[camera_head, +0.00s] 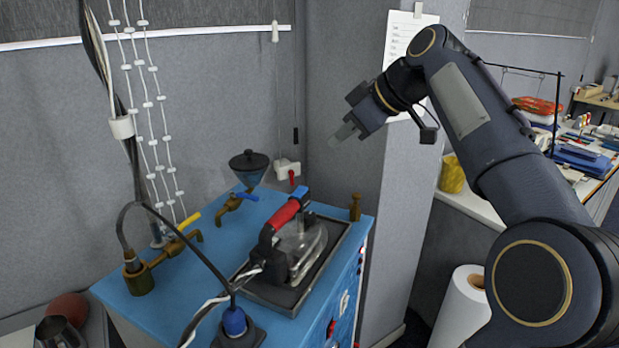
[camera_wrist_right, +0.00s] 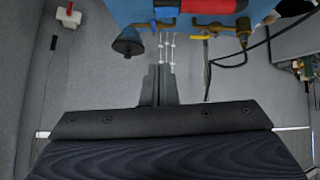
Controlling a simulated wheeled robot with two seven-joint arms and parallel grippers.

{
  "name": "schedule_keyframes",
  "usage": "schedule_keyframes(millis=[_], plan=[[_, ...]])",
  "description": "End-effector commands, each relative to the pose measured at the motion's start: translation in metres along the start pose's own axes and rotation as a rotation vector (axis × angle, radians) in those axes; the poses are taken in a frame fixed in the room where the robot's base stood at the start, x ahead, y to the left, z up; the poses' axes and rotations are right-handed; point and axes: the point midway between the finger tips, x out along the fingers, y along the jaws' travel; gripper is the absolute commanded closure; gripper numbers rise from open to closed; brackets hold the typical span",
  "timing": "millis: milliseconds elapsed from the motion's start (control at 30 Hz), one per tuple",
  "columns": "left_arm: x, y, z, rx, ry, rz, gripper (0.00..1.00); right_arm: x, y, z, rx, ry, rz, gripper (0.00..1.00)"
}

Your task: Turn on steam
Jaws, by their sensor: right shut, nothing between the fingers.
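The blue steam station (camera_head: 195,262) stands at the left. A brass valve with a yellow lever (camera_head: 188,221) and another with a blue lever (camera_head: 246,196) are on its top. A black iron (camera_head: 285,250) with a red and blue handle rests on a dark tray (camera_head: 325,270). A white wall fitting with a red knob (camera_head: 292,176) is behind the station; the wrist view shows it too (camera_wrist_right: 68,17). My right gripper (camera_head: 347,131) is shut and empty in the air above and right of the station, touching none of these. My left gripper is out of view.
A dark funnel (camera_head: 249,163) stands at the station's back. A wooden peg (camera_head: 355,206) is at its right back corner. Cables (camera_head: 205,255) arch over the left side. A grey pillar (camera_head: 385,200) stands to the right. Open air lies between my gripper and the station.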

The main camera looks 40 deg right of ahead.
Motion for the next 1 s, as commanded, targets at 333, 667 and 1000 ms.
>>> schedule_keyframes(millis=[333,667,1000], plan=[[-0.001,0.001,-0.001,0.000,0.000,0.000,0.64,0.053,-0.001,0.001,0.002,-0.004,-0.005,1.00],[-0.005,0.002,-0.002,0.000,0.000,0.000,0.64,0.112,0.000,0.013,0.005,-0.004,-0.001,1.00],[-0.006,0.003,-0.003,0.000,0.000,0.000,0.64,0.127,0.000,0.029,0.001,0.000,0.001,1.00]])
